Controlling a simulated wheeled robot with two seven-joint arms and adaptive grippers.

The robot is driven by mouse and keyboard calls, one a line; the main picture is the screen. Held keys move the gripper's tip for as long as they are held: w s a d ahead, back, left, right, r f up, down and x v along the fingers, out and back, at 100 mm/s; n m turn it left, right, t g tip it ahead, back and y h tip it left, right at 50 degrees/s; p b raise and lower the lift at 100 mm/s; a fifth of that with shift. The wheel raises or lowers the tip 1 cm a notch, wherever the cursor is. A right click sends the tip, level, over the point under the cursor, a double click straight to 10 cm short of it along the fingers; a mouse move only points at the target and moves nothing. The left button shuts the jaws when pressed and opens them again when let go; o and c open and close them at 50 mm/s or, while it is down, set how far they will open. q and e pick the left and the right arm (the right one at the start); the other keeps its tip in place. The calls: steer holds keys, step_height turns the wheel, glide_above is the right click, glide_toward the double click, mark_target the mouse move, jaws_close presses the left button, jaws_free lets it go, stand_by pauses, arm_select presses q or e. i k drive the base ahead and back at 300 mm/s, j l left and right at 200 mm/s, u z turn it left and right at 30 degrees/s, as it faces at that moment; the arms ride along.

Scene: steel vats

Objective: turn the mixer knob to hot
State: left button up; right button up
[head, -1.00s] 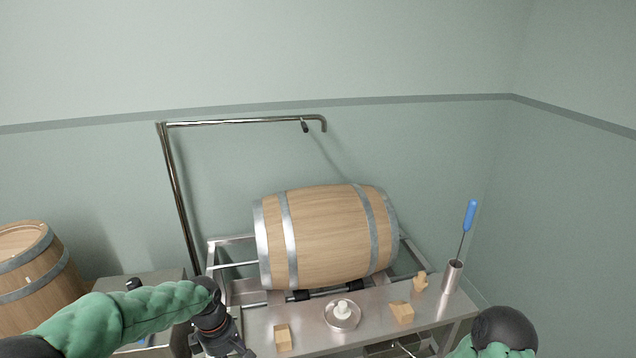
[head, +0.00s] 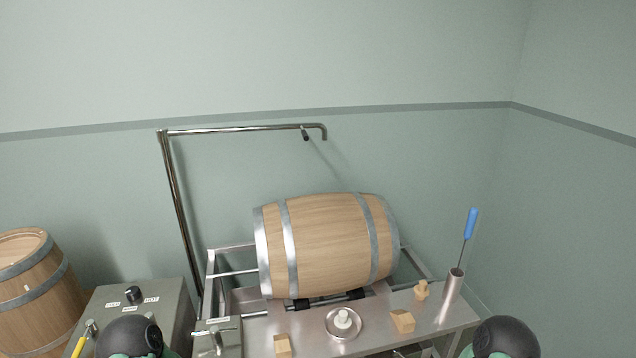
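The mixer knob (head: 133,294) is a small black knob on top of a grey steel control box (head: 170,310) at the lower left of the head view. A white label reading HOT (head: 152,299) sits to its right, and another label (head: 112,304) sits to its left. The exact turn of the knob is too small to tell. My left arm shows only as a dark rounded joint below the knob. My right arm shows only as a dark rounded joint at the bottom right. Neither gripper is in view.
A wooden barrel (head: 325,245) lies on a steel rack behind a steel table (head: 375,337). The table bears wooden blocks (head: 402,320), a white bung in a dish (head: 343,322) and a blue-handled tool (head: 470,224) in a tube. Another barrel (head: 35,290) stands far left.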

mark_target(132, 293)
steer(key=u, duration=1.3)
steer(key=j+u, duration=0.55)
steer(key=l, duration=0.1)
